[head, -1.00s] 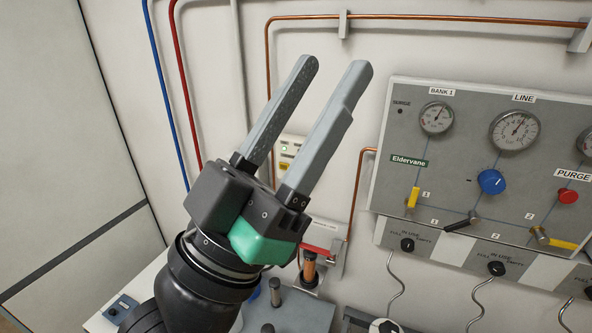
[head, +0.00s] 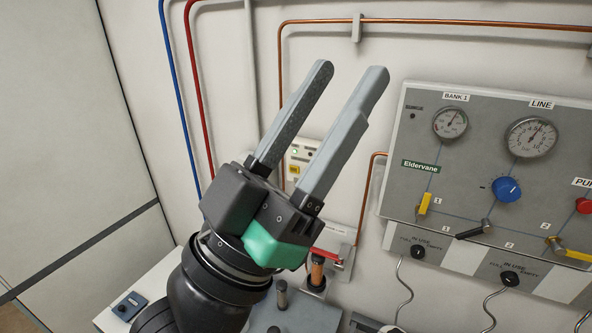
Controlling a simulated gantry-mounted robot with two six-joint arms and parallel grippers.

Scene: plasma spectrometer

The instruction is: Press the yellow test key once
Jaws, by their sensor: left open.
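The yellow test key (head: 294,170) is a small yellow patch on a pale wall box (head: 303,151) with a green light. It shows in the gap between the fingers of my left gripper (head: 348,73), which hides part of the box. My left gripper is open and empty, its two long grey fingers pointing up and to the right. It appears in front of the wall, and I cannot tell its distance from the key. My right gripper is not in view.
A grey gas panel (head: 480,150) with gauges, a blue knob (head: 507,189) and yellow-handled valves fills the right side. Copper pipe (head: 450,22) runs along the wall. A red lever (head: 327,255) sits below the gripper. A small blue switch box (head: 129,306) is at lower left.

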